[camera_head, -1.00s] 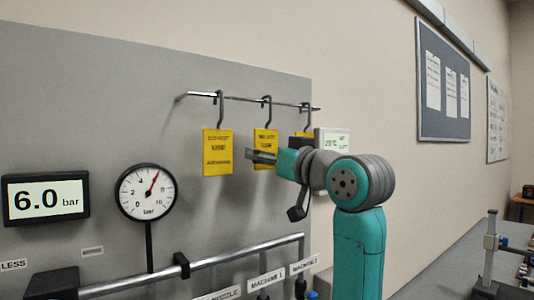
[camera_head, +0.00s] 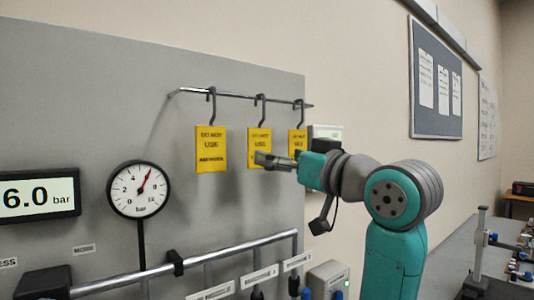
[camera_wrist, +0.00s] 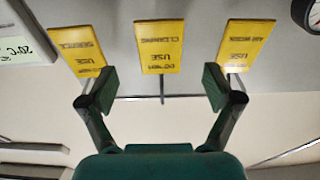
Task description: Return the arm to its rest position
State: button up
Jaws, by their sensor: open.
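My arm (camera_head: 395,245) is teal and grey, bent at the elbow and reaching left toward the grey panel. My gripper (camera_head: 272,161) is open and empty, in front of the middle yellow tag (camera_head: 258,142) and overlapping its lower part in the head view. In the wrist view the gripper (camera_wrist: 158,92) shows its two dark pads spread wide, with nothing between them. The middle tag (camera_wrist: 159,48) hangs beyond the gap, with a left tag (camera_wrist: 77,50) and a right tag (camera_wrist: 245,45) on either side. That view is upside down.
The three tags hang by hooks from a metal rail (camera_head: 232,95) on the grey panel (camera_head: 100,80). A pressure gauge (camera_head: 140,188), a 6.0 bar display (camera_head: 37,196) and a pipe (camera_head: 215,258) are at left. Free air lies above my arm.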

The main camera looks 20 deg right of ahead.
jog(key=r+v, duration=0.1)
jog(key=v, duration=0.4)
jog(key=w+f+m+h, duration=0.1)
jog(key=w+f+m, duration=0.1)
jog(key=f, duration=1)
jog(key=w+f+m+h, duration=0.1)
jog(key=w+f+m, duration=0.15)
jog(key=f, duration=1.05)
jog(key=s+f+m+h, duration=0.1)
jog(key=s+f, duration=0.3)
jog(key=f, duration=0.7)
jog(key=s+f+m+h, duration=0.15)
jog(key=s+f, duration=0.25)
jog(key=f, duration=0.7)
jog(key=s+a+f+g+h, duration=0.2)
jog(key=s+f, duration=1.1)
jog(key=s, duration=0.3)
jog(key=s+a+f+n+g, duration=0.1)
jog(key=s+f+n, duration=0.1)
jog(key=s, duration=2.1)
jog(key=shift+a+n+g, duration=0.35)
jog(key=shift+n+g, duration=0.05)
jog(key=shift+n, duration=0.3)
jog(key=shift+y, duration=0.25)
